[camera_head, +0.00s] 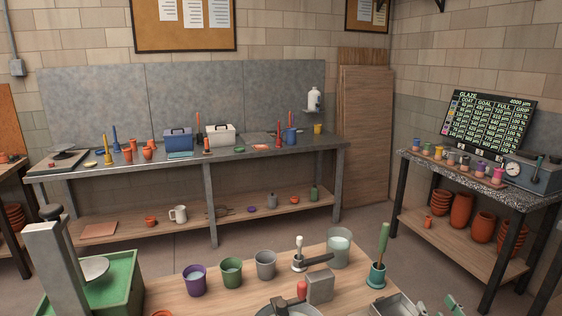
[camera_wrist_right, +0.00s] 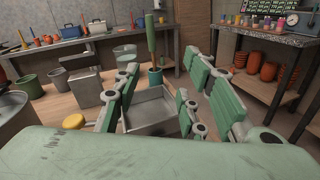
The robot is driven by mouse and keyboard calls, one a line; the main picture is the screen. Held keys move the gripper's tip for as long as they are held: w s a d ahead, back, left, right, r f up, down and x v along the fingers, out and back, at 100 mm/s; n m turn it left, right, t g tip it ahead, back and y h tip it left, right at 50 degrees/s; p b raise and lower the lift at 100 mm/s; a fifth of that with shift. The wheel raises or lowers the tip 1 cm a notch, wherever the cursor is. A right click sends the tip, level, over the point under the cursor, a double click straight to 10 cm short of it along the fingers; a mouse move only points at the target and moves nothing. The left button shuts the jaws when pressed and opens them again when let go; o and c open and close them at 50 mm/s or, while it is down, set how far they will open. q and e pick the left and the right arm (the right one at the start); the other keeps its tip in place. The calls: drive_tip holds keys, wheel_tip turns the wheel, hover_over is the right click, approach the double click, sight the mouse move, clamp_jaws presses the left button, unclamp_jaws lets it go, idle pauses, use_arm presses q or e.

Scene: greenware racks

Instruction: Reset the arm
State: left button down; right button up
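My right gripper (camera_wrist_right: 160,88) shows in the right wrist view with its green-padded fingers spread apart and nothing between them. Beyond the gap are a grey metal tray (camera_wrist_right: 150,112) and a teal pot (camera_wrist_right: 155,76) holding a green-handled tool. In the head view only a bit of the right gripper (camera_head: 450,306) shows at the bottom right edge, beside the metal tray (camera_head: 398,306). My left gripper is not seen in either view.
The near wooden table (camera_head: 215,303) holds a purple cup (camera_head: 195,281), a green cup (camera_head: 231,273), a grey cup (camera_head: 265,265) and a glass beaker (camera_head: 339,247). A grey block (camera_head: 320,288) stands left of the tray. Open floor (camera_head: 370,235) lies beyond.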

drive_tip(key=s+f+m+g+h, duration=0.4)
drive_tip(key=s+f+m+g, duration=0.5)
drive_tip(key=m, duration=1)
drive_tip(key=s+a+f+m+g+y, duration=0.25)
drive_tip(key=s+a+f+m, duration=0.35)
drive_tip(key=s, duration=0.3)
drive_tip(key=s+a+f+m+g+y, duration=0.2)
drive_tip(key=s+a+f+m+g, duration=0.1)
drive_tip(key=s+a+m, duration=0.5)
drive_tip(key=s+f+n+g, duration=0.1)
drive_tip(key=s+f+n, duration=0.15)
drive_tip(key=f, duration=2.55)
drive_tip(key=s+d+f+g, duration=0.1)
drive_tip(key=s+d+f, duration=0.2)
drive_tip(key=s+f, duration=1.1)
drive_tip(key=s, duration=0.2)
drive_tip(key=shift+s+d+m, duration=0.2)
drive_tip(key=shift+s+m, duration=0.1)
drive_tip(key=shift+m, duration=0.05)
